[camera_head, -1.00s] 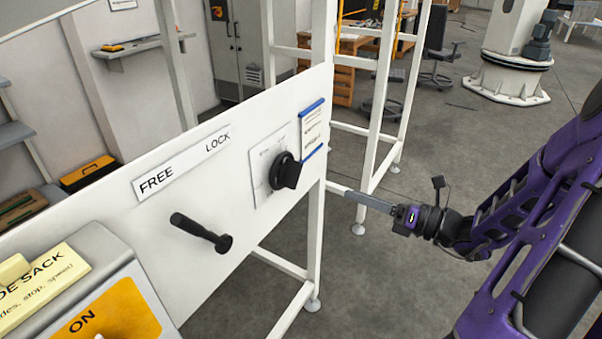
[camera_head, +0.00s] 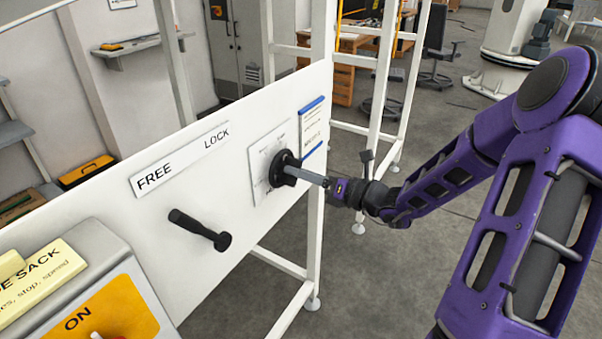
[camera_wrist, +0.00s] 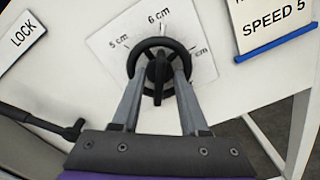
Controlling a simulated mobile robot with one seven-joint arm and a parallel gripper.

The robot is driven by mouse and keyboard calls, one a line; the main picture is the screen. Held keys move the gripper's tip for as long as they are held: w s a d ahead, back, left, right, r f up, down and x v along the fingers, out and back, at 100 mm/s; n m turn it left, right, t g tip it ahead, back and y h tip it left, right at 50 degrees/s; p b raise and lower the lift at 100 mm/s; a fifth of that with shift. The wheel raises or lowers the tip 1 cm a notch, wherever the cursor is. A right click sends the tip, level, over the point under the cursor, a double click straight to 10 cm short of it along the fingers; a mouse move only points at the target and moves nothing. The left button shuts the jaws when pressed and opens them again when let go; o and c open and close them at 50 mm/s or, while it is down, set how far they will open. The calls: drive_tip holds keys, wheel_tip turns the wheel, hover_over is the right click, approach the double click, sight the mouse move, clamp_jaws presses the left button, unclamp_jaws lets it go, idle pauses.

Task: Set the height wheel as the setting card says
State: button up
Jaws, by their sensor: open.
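The black height wheel (camera_head: 283,167) is mounted on a white scale plate on the panel. In the wrist view the wheel (camera_wrist: 158,70) has a crossbar knob, and the scale plate (camera_wrist: 104,40) reads 5 cm, 6 cm and a partly hidden cm mark at right. My gripper (camera_head: 292,172) is at the wheel. In the wrist view my gripper (camera_wrist: 160,82) is open, its fingers on either side of the crossbar; contact cannot be told. The setting card (camera_head: 312,128) with blue edges is right of the wheel; in the wrist view the card (camera_wrist: 270,25) partly shows "SPEED 5".
A black lever (camera_head: 200,230) sticks out below the FREE/LOCK label (camera_head: 180,158), left of the wheel. An orange ON plate (camera_head: 105,312) and a yellow note (camera_head: 40,278) are at lower left. White frame posts (camera_head: 316,240) stand beside the panel.

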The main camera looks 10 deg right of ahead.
clamp_jaws()
idle(0.5)
drive_tip(key=shift+s+a+n+b, duration=0.1)
drive_tip(key=shift+n+b, duration=1.55)
drive_tip(key=shift+n, duration=1.45)
drive_tip(key=shift+s+a+n+b, duration=0.1)
drive_tip(key=shift+n+b, duration=1.55)
drive_tip(key=shift+n, duration=1.45)
